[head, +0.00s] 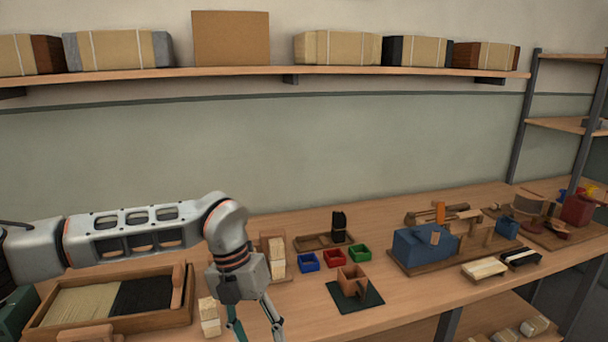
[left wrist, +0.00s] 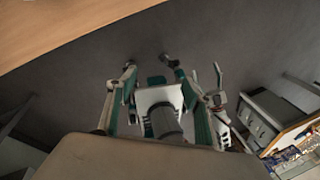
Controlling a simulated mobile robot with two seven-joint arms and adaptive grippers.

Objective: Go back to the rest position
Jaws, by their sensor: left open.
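My left gripper (head: 254,328) points down at the front of the workbench (head: 400,300), its fingers spread with nothing between them. Its fingertips reach the bottom edge of the head view. In the left wrist view the gripper (left wrist: 150,64) is also spread and empty, with dark floor and part of the table edge beyond it. A stack of pale blocks (head: 209,318) stands just left of the fingers in the head view. My right gripper does not show.
Left of my gripper is a wooden tray (head: 187,310) of pale and black bristles. A shelf with wrapped bundles runs above.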

